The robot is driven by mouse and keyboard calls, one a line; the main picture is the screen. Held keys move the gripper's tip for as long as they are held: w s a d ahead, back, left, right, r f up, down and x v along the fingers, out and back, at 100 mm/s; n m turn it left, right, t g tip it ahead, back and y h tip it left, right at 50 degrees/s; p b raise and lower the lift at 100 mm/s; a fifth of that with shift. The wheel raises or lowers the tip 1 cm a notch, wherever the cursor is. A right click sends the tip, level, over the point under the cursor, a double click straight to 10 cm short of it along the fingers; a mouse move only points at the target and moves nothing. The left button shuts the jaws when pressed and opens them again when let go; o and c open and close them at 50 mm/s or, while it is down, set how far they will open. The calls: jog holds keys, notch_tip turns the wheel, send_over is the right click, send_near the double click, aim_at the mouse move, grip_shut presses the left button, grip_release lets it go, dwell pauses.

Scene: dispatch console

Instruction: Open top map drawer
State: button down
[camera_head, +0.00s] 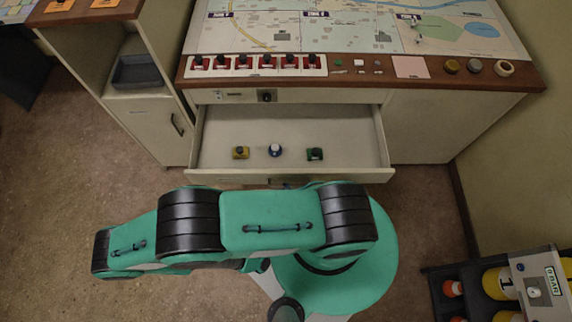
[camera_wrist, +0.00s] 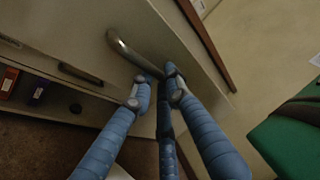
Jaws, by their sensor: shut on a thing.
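A wide drawer (camera_head: 290,175) under the map console stands pulled out, its tray showing in the head view. Inside it lie a yellow item (camera_head: 240,153), a blue and white item (camera_head: 275,150) and a green item (camera_head: 315,154). In the wrist view a curved metal handle (camera_wrist: 125,46) sits on a pale front. My gripper (camera_wrist: 158,82), with blue fingers, is closed around the handle's near end.
The console top (camera_head: 420,72) carries a map, red switches and small items. A narrow panel with a black knob (camera_head: 267,96) is above the drawer. A cabinet (camera_head: 150,125) with a handle stands at left. A dark rack (camera_head: 450,290) with yellow cylinders stands at lower right.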

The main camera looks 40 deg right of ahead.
jog(key=c, duration=1.7)
grip_release()
jog(key=shift+o, duration=0.2)
jog(key=shift+a, duration=0.2)
jog(key=v, duration=1.1)
jog(key=shift+s+a, duration=0.2)
jog(key=shift+a, duration=0.05)
jog(key=shift+f, duration=0.15)
